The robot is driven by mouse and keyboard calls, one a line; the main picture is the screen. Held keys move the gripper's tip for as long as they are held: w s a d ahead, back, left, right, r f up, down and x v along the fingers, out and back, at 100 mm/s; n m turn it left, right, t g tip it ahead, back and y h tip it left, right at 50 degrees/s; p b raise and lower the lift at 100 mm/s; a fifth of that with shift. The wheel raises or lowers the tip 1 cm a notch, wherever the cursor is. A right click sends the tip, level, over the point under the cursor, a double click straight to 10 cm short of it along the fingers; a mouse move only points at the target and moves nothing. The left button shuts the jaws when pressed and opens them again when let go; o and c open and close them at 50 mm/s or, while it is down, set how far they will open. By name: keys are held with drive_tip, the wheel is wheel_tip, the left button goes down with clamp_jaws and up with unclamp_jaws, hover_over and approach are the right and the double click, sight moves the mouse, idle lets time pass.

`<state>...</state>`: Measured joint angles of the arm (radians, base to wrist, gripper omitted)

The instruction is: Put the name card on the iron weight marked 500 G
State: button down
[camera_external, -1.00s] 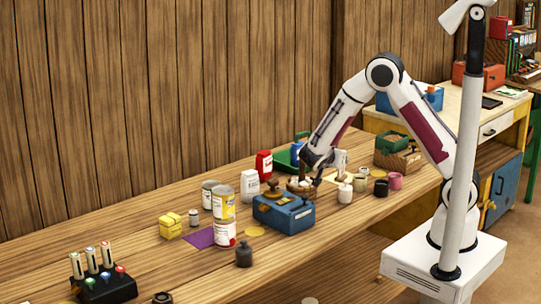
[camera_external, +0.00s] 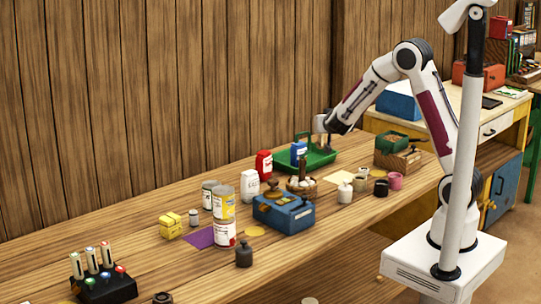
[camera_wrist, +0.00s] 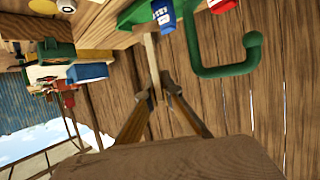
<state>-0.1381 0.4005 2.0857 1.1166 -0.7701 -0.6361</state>
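My gripper (camera_external: 326,143) is above the back edge of the bench, by the green tray (camera_external: 320,158). In the wrist view its two fingers (camera_wrist: 160,95) lean toward each other, with a thin pale strip (camera_wrist: 153,62) in line with the gap. I cannot tell whether this strip is the name card seen edge-on and held, or something behind. No other name card can be made out. A dark knobbed weight (camera_external: 244,255) stands upright near the front edge of the bench; its marking cannot be read.
A blue box (camera_external: 284,213), stacked cans (camera_external: 225,233), a basket of eggs (camera_external: 301,186) and jars (camera_external: 345,193) crowd the bench. A purple mat (camera_external: 200,238) and a pen stand (camera_external: 104,285) are further left. The wooden wall is close behind my gripper.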

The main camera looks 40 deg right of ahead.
drive_tip(key=shift+w+r+n+t+y, duration=0.25)
drive_tip(key=shift+w+n+t+y, duration=0.15)
drive_tip(key=shift+n+y, duration=0.3)
drive_tip(key=shift+w+a+n+t+y, duration=0.1)
drive_tip(key=shift+a+n+t+y, duration=0.1)
drive_tip(key=shift+n+t+y, duration=0.3)
drive_tip(key=shift+a+n+y, duration=0.1)
drive_tip(key=shift+n+y, duration=0.3)
drive_tip(key=shift+f, duration=0.1)
